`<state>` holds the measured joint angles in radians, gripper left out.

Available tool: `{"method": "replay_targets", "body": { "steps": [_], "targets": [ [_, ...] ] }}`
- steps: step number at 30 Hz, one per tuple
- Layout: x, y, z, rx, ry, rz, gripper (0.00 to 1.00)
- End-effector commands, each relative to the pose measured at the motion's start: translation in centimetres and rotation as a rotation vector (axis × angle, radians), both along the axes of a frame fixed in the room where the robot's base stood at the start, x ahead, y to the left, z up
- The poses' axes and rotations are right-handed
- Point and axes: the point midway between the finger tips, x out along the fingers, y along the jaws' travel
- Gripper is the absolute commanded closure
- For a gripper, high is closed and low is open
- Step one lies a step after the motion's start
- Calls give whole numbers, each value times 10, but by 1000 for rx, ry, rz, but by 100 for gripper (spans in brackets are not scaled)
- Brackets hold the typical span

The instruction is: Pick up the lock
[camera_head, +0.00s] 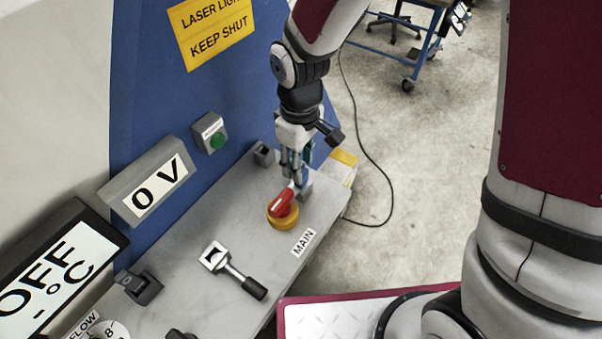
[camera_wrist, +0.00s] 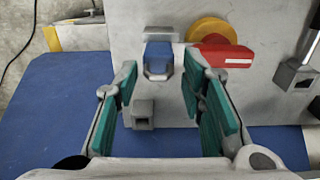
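The lock (camera_wrist: 158,58) shows in the wrist view as a blue body with a grey part at its far end, close to the red switch handle. My gripper (camera_wrist: 160,66) is open, with one green-padded finger on each side of the lock. Gaps show between the pads and the lock, and I cannot tell how deep it sits between them. In the head view my gripper (camera_head: 297,172) points down at the panel's far end, beside the red handle (camera_head: 282,203) on its yellow base (camera_head: 284,218). There the fingers mostly hide the lock.
The grey panel (camera_head: 195,285) carries a black-handled lever (camera_head: 238,274), a black latch (camera_head: 138,287) and a small grey socket block (camera_head: 264,154). A blue wall (camera_head: 150,75) with display boxes stands at the left. Open floor (camera_head: 400,130) lies right of the panel.

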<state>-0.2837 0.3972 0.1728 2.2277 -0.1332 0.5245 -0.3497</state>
Motion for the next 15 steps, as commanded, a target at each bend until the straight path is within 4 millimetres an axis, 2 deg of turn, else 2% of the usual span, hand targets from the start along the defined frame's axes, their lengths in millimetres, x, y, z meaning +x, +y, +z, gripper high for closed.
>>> {"method": "replay_targets", "body": {
  "steps": [9,15],
  "targets": [
    [0,-3,-38,-3,3,0,63],
    [1,-2,-42,-1,0,0,63]
  ]
}}
